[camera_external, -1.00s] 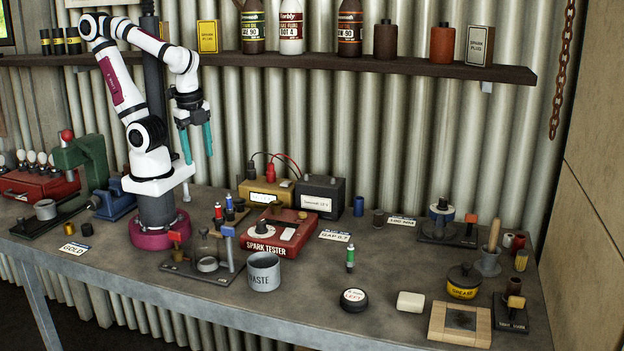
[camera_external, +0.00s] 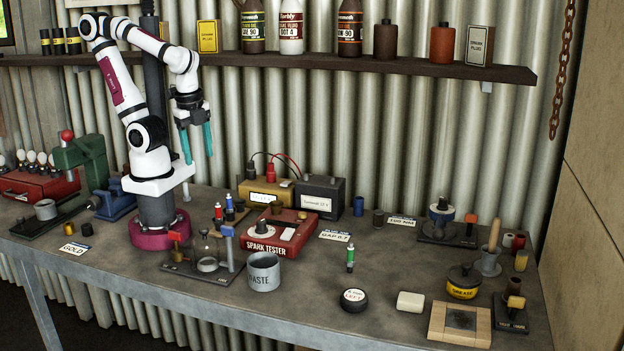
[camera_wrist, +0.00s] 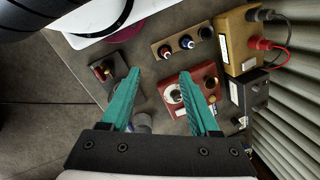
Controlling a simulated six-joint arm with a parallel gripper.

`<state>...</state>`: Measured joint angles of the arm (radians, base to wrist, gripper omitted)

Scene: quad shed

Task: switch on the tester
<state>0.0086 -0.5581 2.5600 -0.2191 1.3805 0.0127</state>
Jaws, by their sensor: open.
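The red spark tester (camera_external: 283,242) stands on the bench right of my arm's base, with a white round knob or post and a pale switch-like piece on top. Whether it is on cannot be told. It also shows in the wrist view (camera_wrist: 206,79), partly behind the right finger. My gripper (camera_external: 196,146) hangs high above the bench, up and to the left of the tester, with its teal fingers apart and empty. In the wrist view my gripper (camera_wrist: 158,85) is open, with nothing between the fingertips.
A yellow meter box (camera_external: 267,191) with red and black leads and a dark battery box (camera_external: 321,197) stand behind the tester. A grey waste cup (camera_external: 264,272) stands in front, and a stand with a blue-topped post (camera_external: 227,247) to the left. A green-banded plug (camera_external: 350,257) stands right.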

